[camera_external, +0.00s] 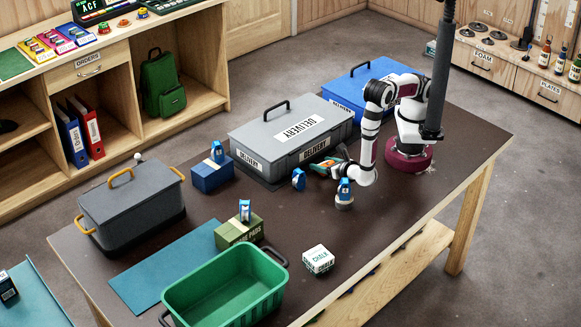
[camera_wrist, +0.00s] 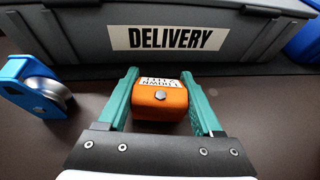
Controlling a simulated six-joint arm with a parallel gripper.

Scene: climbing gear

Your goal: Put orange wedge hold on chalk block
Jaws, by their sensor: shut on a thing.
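In the external view the hold is mostly hidden by the fingers. Whether it touches the table is hard to tell. The white chalk block (camera_external: 318,261) sits on the table near its front edge, well apart from my gripper.
The grey delivery box (camera_external: 262,128) stands just behind my gripper. Blue pulleys stand close by, one on the table (camera_external: 298,180) and one on a round base (camera_external: 344,190). A green crate (camera_external: 180,300) is left of the chalk block. The table around the chalk block is mostly clear.

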